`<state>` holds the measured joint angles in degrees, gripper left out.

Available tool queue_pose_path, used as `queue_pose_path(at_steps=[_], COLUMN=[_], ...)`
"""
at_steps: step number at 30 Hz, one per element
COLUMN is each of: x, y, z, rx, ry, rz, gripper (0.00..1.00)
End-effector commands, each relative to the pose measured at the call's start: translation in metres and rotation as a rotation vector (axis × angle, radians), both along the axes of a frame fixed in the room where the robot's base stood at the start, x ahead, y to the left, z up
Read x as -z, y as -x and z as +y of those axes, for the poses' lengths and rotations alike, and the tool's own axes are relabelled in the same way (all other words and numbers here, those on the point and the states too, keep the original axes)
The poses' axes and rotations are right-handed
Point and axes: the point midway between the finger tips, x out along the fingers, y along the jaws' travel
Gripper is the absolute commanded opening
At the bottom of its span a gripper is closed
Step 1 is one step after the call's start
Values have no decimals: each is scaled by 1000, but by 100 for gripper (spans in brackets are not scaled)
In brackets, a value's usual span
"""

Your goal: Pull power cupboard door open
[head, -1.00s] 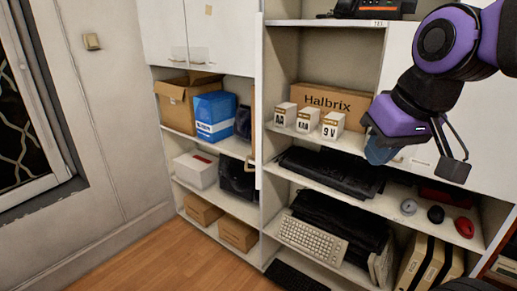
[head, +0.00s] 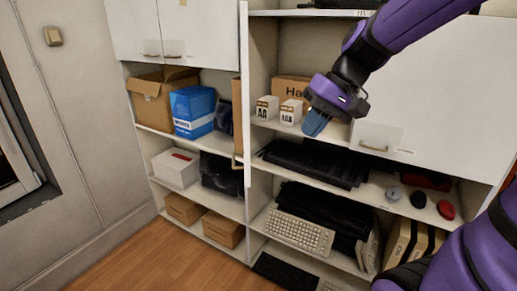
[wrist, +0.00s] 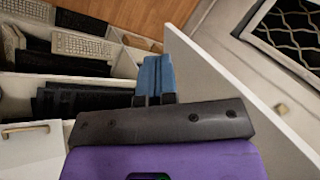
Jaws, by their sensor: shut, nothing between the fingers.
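A white cupboard door (head: 245,95) stands swung out from the shelving, seen nearly edge-on in the head view, with a handle (head: 237,161) on its left face. No label on it can be read, so I cannot tell its name. In the wrist view a white panel (wrist: 235,85), which looks like this door, rises right of my fingers. My gripper (head: 316,122) is shut and empty, its blue fingers (wrist: 155,77) together, in front of the battery boxes (head: 290,112) and right of the door. The fingers look apart from the door.
A closed white door (head: 430,100) with a handle (head: 375,143) is at the right. Closed upper doors (head: 165,25) are at the left. Shelves hold a blue box (head: 192,112), cartons and keyboards (head: 300,234). The wooden floor (head: 150,255) at lower left is clear.

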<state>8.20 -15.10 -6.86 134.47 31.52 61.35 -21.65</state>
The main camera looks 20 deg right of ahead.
Motion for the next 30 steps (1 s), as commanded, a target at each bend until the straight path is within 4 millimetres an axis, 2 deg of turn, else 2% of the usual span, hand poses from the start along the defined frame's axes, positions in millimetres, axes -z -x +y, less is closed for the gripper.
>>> queue_pose_path(at_steps=[3, 9, 12, 17, 23, 30], x=[12, 30, 36, 42, 53, 82], y=[-30, -74, -88, -99, -104, -113], z=[-11, -32, -41, -47, -36, -6], rx=[35, 92, 113, 130, 131, 130], ry=[-107, -253, -300, -334, -338, -338], rz=[29, 33, 25, 17, 17, 19], gripper=[0, 0, 0, 0, 0, 0])
